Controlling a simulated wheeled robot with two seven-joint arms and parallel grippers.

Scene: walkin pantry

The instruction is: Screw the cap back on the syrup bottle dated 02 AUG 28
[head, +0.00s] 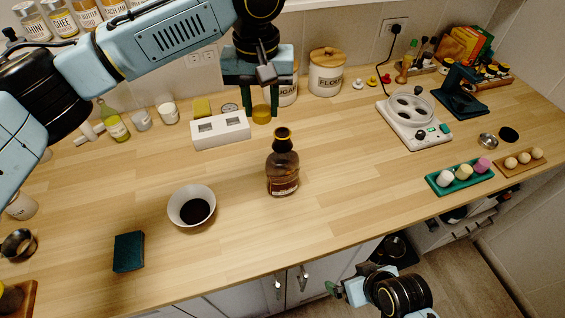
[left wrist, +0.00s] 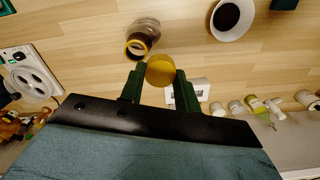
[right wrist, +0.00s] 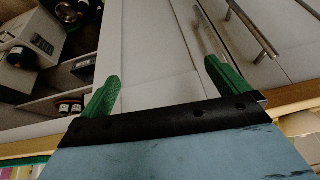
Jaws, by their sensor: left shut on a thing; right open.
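The brown syrup bottle (head: 283,172) stands upright and uncapped on the middle of the counter. Its label is too small to read. In the left wrist view the bottle (left wrist: 140,38) shows from above, with its dark open mouth ringed in yellow. My left gripper (head: 256,110) is shut on a round yellow cap (head: 261,114), held behind the bottle in the head view. The cap (left wrist: 160,70) sits between the green fingertips, apart from the bottle. My right gripper (right wrist: 160,85) is open and empty in front of the cabinet doors, below the counter.
A white bowl (head: 191,194) of dark liquid stands left of the bottle. A white two-slot holder (head: 221,133) stands behind it. A dark green sponge-like block (head: 128,252) lies near the front edge. A white appliance (head: 412,124) is at the right. Counter right of the bottle is clear.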

